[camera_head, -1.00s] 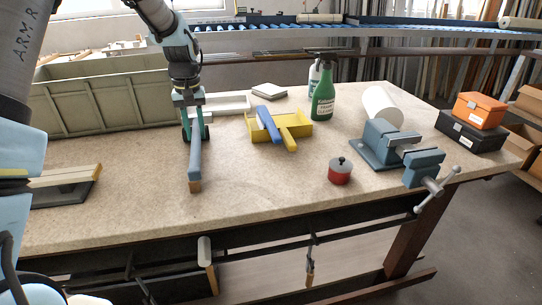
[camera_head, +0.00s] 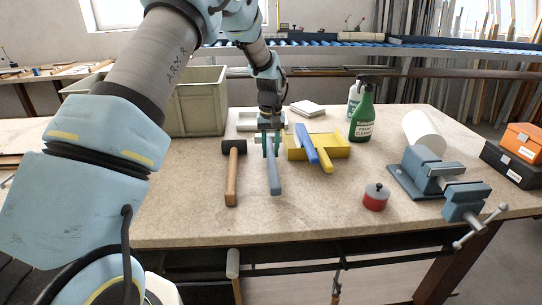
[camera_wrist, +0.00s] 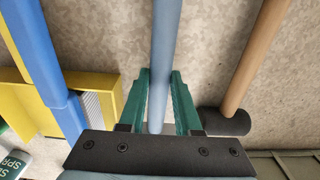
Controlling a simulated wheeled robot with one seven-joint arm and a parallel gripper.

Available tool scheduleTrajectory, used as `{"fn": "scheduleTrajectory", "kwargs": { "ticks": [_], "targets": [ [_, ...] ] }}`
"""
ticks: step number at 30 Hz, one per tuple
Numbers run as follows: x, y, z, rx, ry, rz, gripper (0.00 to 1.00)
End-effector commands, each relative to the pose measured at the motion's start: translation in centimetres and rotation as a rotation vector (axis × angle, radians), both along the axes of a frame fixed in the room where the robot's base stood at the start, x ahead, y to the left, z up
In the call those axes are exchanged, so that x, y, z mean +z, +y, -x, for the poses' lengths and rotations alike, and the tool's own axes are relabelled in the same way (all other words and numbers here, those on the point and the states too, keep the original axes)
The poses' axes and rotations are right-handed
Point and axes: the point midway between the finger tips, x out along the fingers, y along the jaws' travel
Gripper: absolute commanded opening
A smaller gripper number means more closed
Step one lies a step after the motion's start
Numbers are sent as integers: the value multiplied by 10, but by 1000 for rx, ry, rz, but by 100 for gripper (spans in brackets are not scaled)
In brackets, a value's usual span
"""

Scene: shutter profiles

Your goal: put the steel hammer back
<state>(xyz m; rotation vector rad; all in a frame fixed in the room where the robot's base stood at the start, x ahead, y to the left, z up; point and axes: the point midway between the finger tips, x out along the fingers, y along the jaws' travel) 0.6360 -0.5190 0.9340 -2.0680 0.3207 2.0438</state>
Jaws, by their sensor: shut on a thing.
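My gripper (camera_head: 271,146) is shut on a tool with a blue-grey handle, which I take for the steel hammer (camera_head: 275,184). The handle points toward the table's front edge. My gripper mostly hides its head, and I cannot tell whether it touches the table. In the wrist view the handle (camera_wrist: 166,50) runs between the green fingers (camera_wrist: 160,100). A hammer with a black head and wooden handle (camera_head: 232,180) lies just left of it; it also shows in the wrist view (camera_wrist: 254,65).
A yellow block (camera_head: 336,146) with a blue-handled and a yellow-handled tool lies close on the right. A red pot (camera_head: 375,198), vise (camera_head: 430,170) and green spray bottle (camera_head: 363,118) stand farther right. A grey-green crate (camera_head: 205,100) is behind left. The front table is clear.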

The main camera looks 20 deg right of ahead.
Motion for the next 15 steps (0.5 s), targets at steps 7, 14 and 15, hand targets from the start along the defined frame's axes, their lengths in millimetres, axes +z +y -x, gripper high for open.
{"fn": "scheduleTrajectory", "kwargs": {
  "ticks": [7,14,15],
  "targets": [
    [-27,0,0,-1,1,-1,0],
    [-29,0,0,-1,0,0,0],
    [-30,0,0,-1,0,0,0]
  ]
}}
